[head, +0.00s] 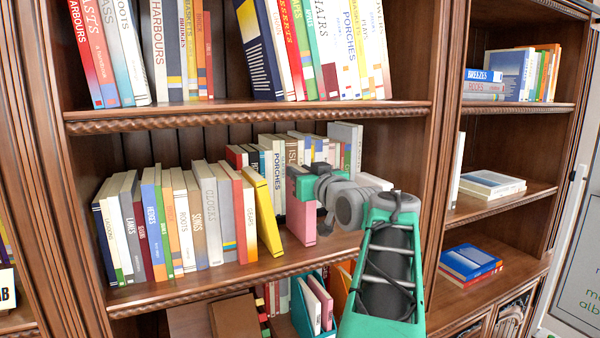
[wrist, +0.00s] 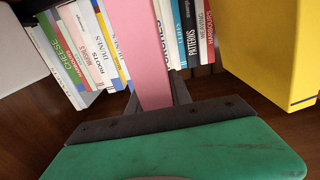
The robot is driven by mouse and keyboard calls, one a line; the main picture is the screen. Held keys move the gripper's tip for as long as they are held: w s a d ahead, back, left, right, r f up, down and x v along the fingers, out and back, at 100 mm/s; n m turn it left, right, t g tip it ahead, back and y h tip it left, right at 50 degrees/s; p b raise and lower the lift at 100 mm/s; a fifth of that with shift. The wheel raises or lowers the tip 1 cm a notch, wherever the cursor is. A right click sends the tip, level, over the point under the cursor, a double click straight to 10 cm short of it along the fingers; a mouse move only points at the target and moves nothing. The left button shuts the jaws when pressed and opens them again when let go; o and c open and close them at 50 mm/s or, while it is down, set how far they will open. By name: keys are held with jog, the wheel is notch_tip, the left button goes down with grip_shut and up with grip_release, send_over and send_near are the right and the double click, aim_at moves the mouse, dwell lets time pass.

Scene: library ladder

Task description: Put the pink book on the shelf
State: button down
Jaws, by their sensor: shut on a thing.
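The pink book (head: 301,222) is upright over the middle shelf (head: 222,284), in the gap to the right of the leaning yellow book (head: 262,212). My gripper (head: 300,188) is shut on the pink book, its green palm facing into the bookcase. In the wrist view the pink book (wrist: 142,50) stands between the two dark fingers (wrist: 155,98), with its spine edge toward me. Whether its bottom edge touches the shelf board cannot be told. My arm and wrist hide the area to the right of the book.
A row of books (head: 178,225) fills the shelf's left part. A second row (head: 322,150) stands behind the gap. The yellow book (wrist: 268,50) is close on the right in the wrist view. The upright post (head: 440,150) bounds the shelf on the right.

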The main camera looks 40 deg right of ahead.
jog(key=c, duration=1.6)
grip_release()
jog(key=shift+f, duration=0.15)
jog(key=o, duration=0.4)
jog(key=shift+o, duration=0.2)
jog(key=shift+r+p, duration=0.3)
jog(key=shift+r, duration=0.05)
jog(key=b+v, duration=0.3)
jog(key=v, duration=0.9)
jog(key=shift+b, duration=0.3)
jog(key=shift+f, duration=0.1)
